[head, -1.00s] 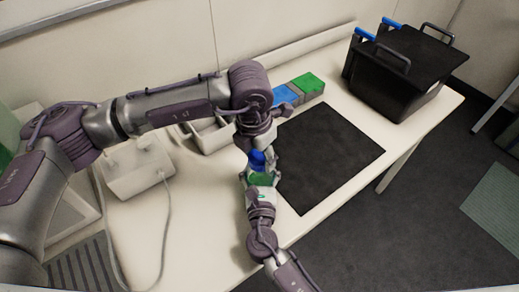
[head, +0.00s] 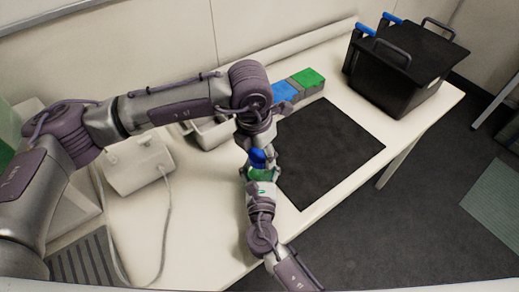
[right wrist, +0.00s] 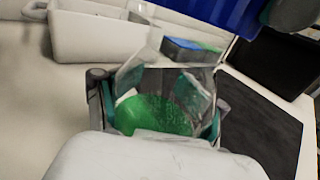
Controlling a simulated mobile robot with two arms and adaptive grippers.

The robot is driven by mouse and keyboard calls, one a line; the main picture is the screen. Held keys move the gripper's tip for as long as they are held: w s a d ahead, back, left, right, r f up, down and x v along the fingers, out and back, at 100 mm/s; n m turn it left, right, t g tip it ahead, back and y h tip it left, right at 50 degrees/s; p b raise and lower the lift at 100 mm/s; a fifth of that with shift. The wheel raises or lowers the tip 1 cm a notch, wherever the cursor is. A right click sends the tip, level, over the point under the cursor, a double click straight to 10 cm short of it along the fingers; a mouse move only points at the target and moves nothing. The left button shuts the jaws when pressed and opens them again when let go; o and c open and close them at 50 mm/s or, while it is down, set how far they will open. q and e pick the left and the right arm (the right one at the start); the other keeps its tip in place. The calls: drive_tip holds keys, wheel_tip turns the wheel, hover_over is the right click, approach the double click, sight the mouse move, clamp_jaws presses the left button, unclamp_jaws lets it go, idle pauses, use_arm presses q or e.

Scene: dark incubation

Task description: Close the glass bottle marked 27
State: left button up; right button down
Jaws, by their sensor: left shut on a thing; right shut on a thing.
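A glass bottle with green contents (right wrist: 155,110) is held between the fingers of my right gripper (right wrist: 153,108). It also shows as a green patch in the head view (head: 262,174). No number can be read on it. My right gripper, at the lower centre of the head view, is shut on the bottle. A blue cap (head: 257,157) is right above the bottle, and its ribbed side fills the top of the right wrist view (right wrist: 215,14). My left gripper (head: 256,147) is shut on the cap from above. I cannot tell whether cap and bottle neck touch.
A black mat (head: 330,150) lies right of the grippers. Blue and green blocks (head: 308,80) stand behind it. A black crate (head: 395,85) is at the back right. A white device with a cable (head: 138,165) and a pale tray (head: 205,133) are on the left.

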use_arm(q)
drive_tip(key=shift+f, duration=0.2)
drive_tip(key=m, duration=0.4)
drive_tip(key=shift+m, duration=0.3)
drive_tip(key=m+g, duration=0.1)
drive_tip(key=m, duration=0.5)
drive_tip(key=shift+w, duration=0.1)
drive_tip(key=m+g, duration=0.1)
drive_tip(key=m, duration=1)
drive_tip(key=shift+w, duration=0.1)
drive_tip(key=m+y, duration=0.1)
drive_tip(key=m, duration=0.6)
drive_tip(key=shift+m, duration=0.3)
drive_tip(key=m, duration=0.4)
drive_tip(key=shift+d+m+y, duration=0.1)
drive_tip(key=shift+m+y, duration=0.3)
drive_tip(key=m, duration=0.4)
drive_tip(key=shift+m, duration=0.4)
